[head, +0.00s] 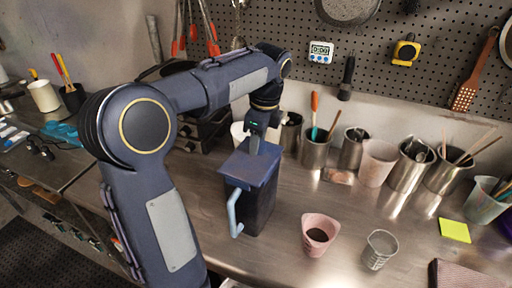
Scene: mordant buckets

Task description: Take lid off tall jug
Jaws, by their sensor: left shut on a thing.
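The tall jug (262,208) is dark blue and stands upright on the steel worktop, with a light blue handle (233,212) on its left front side. Its flat blue lid (243,167) is at the top of the jug; I cannot tell whether it rests on the rim or sits slightly above it. My left gripper (256,147) points down from above and is shut on the lid near its back part. The fingertips are small and partly hidden. My right gripper is not in view.
A pink cup (318,234) with dark contents and a grey cup (379,249) stand right of the jug. Several metal containers with tools line the back wall, including one with an orange-handled tool (315,148). A yellow pad (454,230) lies at the right.

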